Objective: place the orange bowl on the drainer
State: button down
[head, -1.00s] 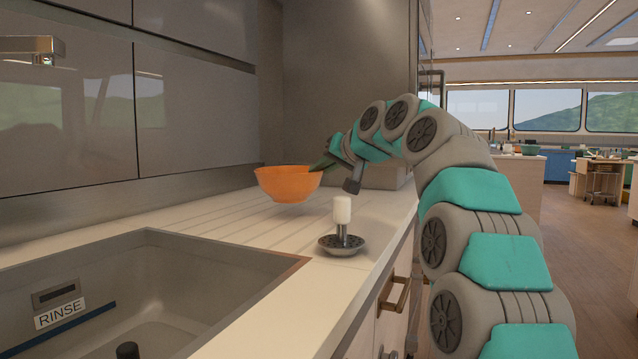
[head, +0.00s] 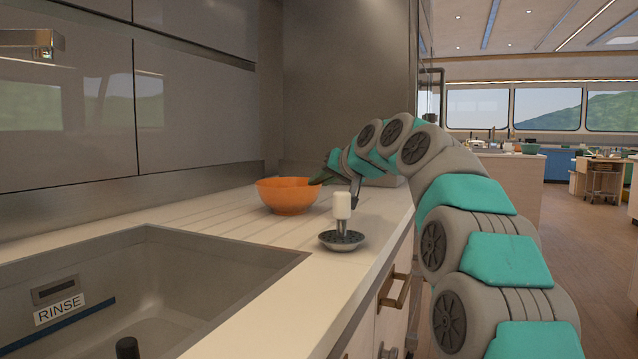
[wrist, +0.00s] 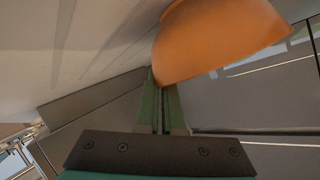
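The orange bowl (head: 287,198) is upright at the far end of the counter, over the grooved drainer (head: 215,222). Its base looks to be on the drainer surface or very close to it. My gripper (head: 322,178) is at the bowl's right rim, with its green fingers reaching over the edge. In the wrist view, the fingers (wrist: 161,88) are close together on the rim of the bowl (wrist: 220,38). The finger tips are partly hidden by the bowl.
A sink (head: 150,285) with a RINSE label lies in front of the drainer, at the left. Grey cabinets (head: 190,110) rise behind the counter.

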jog(key=c, duration=1)
grip_release()
jog(key=shift+c, duration=0.2)
jog(key=v, duration=1.2)
